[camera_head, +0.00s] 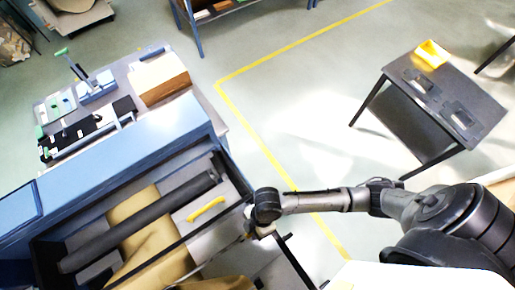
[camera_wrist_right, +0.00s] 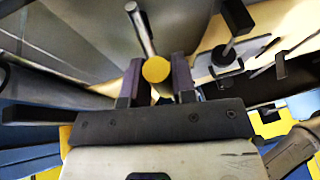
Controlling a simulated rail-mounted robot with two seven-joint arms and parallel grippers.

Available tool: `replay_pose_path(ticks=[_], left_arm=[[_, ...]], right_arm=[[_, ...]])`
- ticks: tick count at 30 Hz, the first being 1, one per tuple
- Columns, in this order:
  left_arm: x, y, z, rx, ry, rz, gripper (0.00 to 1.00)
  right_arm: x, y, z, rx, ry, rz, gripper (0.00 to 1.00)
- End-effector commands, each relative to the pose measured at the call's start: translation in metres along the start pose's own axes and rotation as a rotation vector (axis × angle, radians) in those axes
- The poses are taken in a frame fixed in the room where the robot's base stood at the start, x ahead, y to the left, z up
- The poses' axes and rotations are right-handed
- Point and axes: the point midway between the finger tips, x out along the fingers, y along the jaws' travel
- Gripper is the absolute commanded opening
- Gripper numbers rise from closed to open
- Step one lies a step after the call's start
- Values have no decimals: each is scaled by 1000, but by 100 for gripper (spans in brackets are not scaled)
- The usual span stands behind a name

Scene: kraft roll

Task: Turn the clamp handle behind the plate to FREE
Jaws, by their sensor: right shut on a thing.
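A handle with a round yellow knob (camera_wrist_right: 155,69) and a metal rod (camera_wrist_right: 140,28) shows in the right wrist view; I take it for the clamp handle. My right gripper (camera_wrist_right: 157,76) has a dark finger on each side of the handle and is shut on it. In the head view my right gripper (camera_head: 262,228) is at the right end of the blue roll machine (camera_head: 130,150), and the handle is hidden there. I can read no FREE mark, and I cannot tell which part is the plate. My left gripper is in neither view.
The machine holds a dark roller (camera_head: 140,222) over brown kraft paper (camera_head: 150,245), with a yellow bar (camera_head: 207,209) beside it. A bench with tools (camera_head: 130,75) stands behind. A dark table (camera_head: 440,95) with a yellow bin (camera_head: 431,54) stands at right. Open floor lies between.

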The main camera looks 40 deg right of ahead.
Motion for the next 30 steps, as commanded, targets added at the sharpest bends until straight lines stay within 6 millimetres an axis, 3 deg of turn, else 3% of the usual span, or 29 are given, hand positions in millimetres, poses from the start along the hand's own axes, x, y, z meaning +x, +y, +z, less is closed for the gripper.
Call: replay_pose_path(ticks=[12,30], left_arm=[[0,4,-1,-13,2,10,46],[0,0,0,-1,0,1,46]], right_arm=[[-2,14,0,82,-5,-203,0],[-2,16,-1,96,-2,-242,0]])
